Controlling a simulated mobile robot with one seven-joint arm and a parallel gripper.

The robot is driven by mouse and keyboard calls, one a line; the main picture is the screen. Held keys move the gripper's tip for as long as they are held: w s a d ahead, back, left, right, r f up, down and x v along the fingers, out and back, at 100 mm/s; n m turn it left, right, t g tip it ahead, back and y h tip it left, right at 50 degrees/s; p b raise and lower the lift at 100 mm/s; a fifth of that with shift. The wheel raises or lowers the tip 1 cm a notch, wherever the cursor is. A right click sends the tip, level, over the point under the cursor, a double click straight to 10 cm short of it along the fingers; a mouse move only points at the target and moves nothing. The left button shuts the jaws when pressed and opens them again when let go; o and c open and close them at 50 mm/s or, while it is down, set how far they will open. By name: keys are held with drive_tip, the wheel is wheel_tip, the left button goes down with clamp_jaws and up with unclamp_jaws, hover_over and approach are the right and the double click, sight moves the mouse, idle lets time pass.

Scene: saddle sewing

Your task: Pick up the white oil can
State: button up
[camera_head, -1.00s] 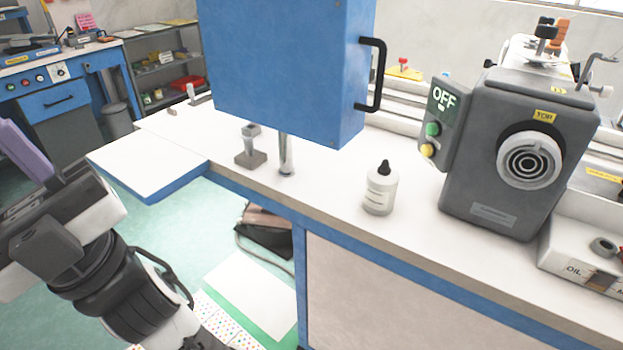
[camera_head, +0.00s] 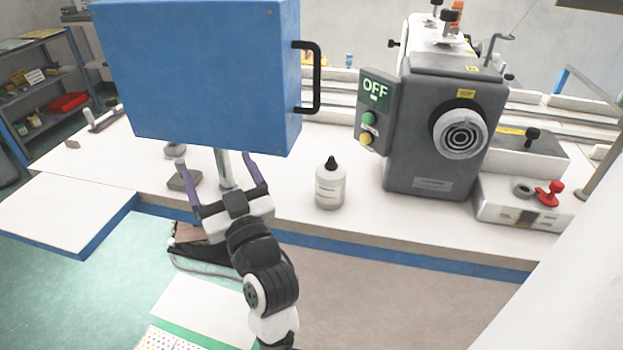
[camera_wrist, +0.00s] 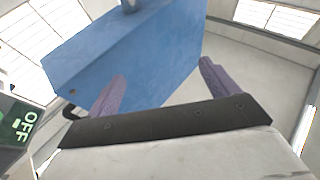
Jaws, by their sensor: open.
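The white oil can (camera_head: 330,186) is a small white bottle with a black nozzle. It stands upright on the white bench top (camera_head: 288,196), left of the grey sewing machine. My gripper (camera_head: 216,158) is open and empty, to the left of the can, in front of a metal post under the blue box. Its purple fingers are spread apart. In the wrist view my gripper (camera_wrist: 160,82) faces the blue box; the oil can is not seen there.
The blue box (camera_head: 200,72) with a black handle hangs just above and behind my gripper. The grey sewing machine (camera_head: 415,135) with an OFF panel stands right of the can. A white tray (camera_head: 500,208) with a red-knobbed item is farther right.

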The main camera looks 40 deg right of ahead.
drive_tip(key=s+d+f+m+g+h, duration=0.25)
drive_tip(key=s+d+f+h, duration=0.2)
drive_tip(key=s+d, duration=0.4)
drive_tip(key=m+g+h, duration=0.1)
drive_tip(key=m+g, duration=0.1)
drive_tip(key=g, duration=0.1)
approach(333, 191)
drive_tip(key=b+x, duration=0.1)
drive_tip(key=x, duration=0.6)
drive_tip(key=shift+w+d, duration=0.1)
drive_tip(key=shift+w, duration=0.2)
drive_tip(key=shift+f+p+x, duration=0.2)
drive_tip(key=shift+p+x, duration=0.15)
drive_tip(key=shift+x, duration=1.1)
drive_tip(key=shift+f+p+x, duration=0.2)
drive_tip(key=shift+p+x, duration=0.15)
drive_tip(key=shift+x, duration=1.05)
drive_tip(key=shift+d, duration=0.15)
drive_tip(key=c, duration=1.3)
